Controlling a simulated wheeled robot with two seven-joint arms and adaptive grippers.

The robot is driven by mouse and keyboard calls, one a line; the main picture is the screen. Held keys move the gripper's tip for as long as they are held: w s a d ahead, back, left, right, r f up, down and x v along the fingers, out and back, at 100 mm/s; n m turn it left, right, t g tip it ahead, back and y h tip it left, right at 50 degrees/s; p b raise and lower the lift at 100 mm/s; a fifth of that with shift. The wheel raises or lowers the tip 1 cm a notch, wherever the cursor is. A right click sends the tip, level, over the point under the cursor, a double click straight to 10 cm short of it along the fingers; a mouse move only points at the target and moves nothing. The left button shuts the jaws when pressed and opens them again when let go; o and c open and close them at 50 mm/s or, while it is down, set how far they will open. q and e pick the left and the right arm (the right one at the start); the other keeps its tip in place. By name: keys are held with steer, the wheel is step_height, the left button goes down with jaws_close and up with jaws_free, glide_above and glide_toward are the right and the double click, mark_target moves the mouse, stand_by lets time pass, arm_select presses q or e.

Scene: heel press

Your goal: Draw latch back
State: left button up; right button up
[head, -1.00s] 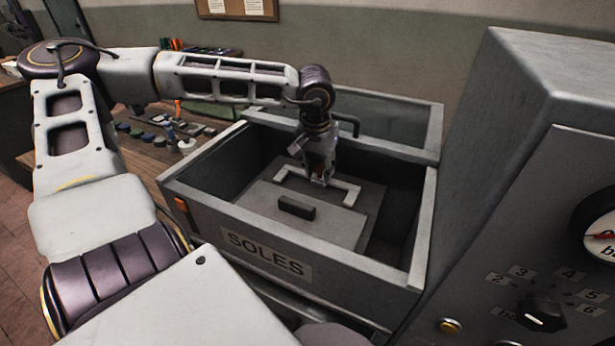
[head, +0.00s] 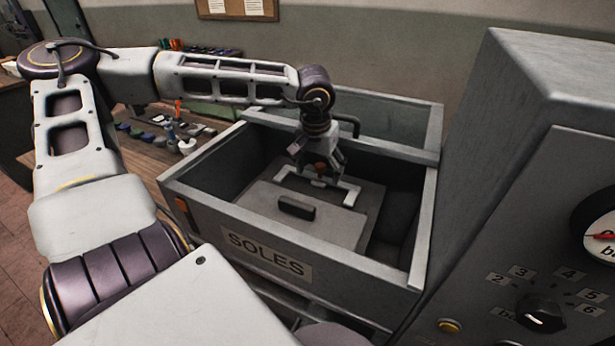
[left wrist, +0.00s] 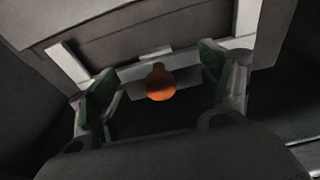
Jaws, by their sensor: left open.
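The latch shows as an orange knob (left wrist: 161,84) on a small pale plate in the left wrist view, and as a small orange spot (head: 321,169) in the head view. It sits at the far side of a grey lid panel (head: 262,203) inside the box marked SOLES. A pale U-shaped frame (head: 350,193) lies on the panel. My left gripper (head: 322,176) points down into the box. In the left wrist view its green-padded fingers (left wrist: 157,80) are spread, one on each side of the knob, apart from it. My right gripper is not in view.
The SOLES box walls (head: 200,208) surround my left gripper. A dark block handle (head: 297,208) stands on the panel's near part. A grey machine with a dial (head: 541,312) stands close at right. A bench with small items (head: 150,137) lies at left.

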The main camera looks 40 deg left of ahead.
mark_target(320, 164)
arm_select(q)
steer(key=shift+r+p, duration=0.9)
steer(key=shift+r, duration=0.85)
steer(key=shift+s, duration=0.1)
steer(key=shift+s+d+r, duration=0.2)
steer(key=shift+s+r, duration=0.05)
steer(key=shift+s, duration=0.25)
steer(key=shift+s+d+r, duration=0.15)
steer(key=shift+s+r, duration=0.1)
steer(key=shift+s, duration=0.25)
steer(key=shift+s+d+r, duration=0.2)
steer(key=shift+s+r, duration=0.05)
steer(key=shift+s, duration=0.3)
steer(key=shift+s+d+r, duration=0.15)
steer(key=shift+s+r, duration=0.05)
steer(key=shift+s, duration=0.35)
steer(key=shift+r+p, duration=0.1)
steer(key=shift+p, duration=0.2)
steer(key=shift+r+p, duration=0.9)
steer(key=shift+r, duration=0.55)
